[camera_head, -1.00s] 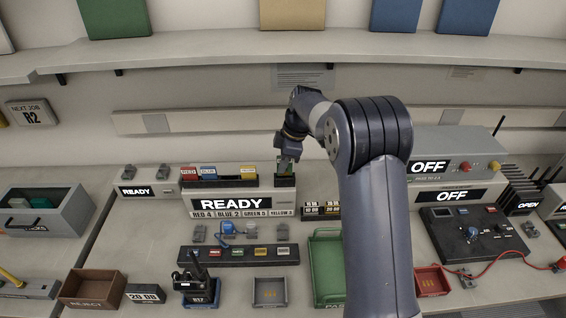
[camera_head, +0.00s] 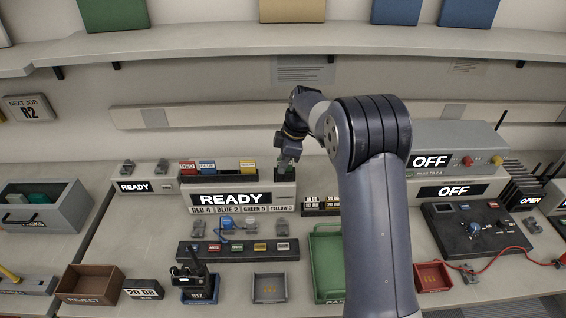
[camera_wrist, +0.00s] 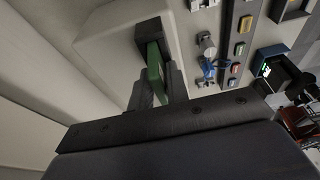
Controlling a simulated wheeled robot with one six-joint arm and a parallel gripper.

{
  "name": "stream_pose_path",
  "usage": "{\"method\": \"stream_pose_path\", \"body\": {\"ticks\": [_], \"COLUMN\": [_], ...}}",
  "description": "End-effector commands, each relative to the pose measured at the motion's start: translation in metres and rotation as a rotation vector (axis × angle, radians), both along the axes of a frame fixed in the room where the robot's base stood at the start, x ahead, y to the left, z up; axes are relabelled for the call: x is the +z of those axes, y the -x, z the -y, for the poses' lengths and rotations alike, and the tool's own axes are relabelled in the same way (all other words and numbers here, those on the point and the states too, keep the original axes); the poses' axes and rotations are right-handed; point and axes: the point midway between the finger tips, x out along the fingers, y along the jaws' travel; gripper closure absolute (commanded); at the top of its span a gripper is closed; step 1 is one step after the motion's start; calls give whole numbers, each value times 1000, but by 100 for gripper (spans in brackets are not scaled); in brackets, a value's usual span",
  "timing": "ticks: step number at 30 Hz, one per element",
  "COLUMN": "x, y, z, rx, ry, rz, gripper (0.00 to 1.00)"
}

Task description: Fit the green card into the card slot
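The green card (camera_wrist: 155,68) is between the two fingers of my gripper (camera_wrist: 158,90) in the wrist view, with the fingers close on both sides of it. Its far end reaches the mouth of the dark card slot (camera_wrist: 149,34); how deep it sits cannot be told. In the head view my gripper (camera_head: 284,164) points down right above the dark slot block (camera_head: 281,183), at the right end of the READY unit (camera_head: 240,185). The card is mostly hidden there.
Red, blue and yellow cards (camera_head: 207,166) stand in a rack on the left of the unit. A button strip (camera_head: 238,251) and a green tray (camera_head: 327,260) lie in front. OFF units (camera_head: 450,160) stand to the right of my arm.

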Motion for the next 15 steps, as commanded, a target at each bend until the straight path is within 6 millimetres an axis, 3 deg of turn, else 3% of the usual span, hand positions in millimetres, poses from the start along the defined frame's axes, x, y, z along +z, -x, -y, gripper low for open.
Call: {"method": "stream_pose_path", "body": {"ticks": [5, 15], "x": [-2, 0], "y": [2, 1], "z": [0, 1], "rx": [1, 1], "ry": [1, 1], "rz": [-9, -6], "gripper": [66, 66]}}
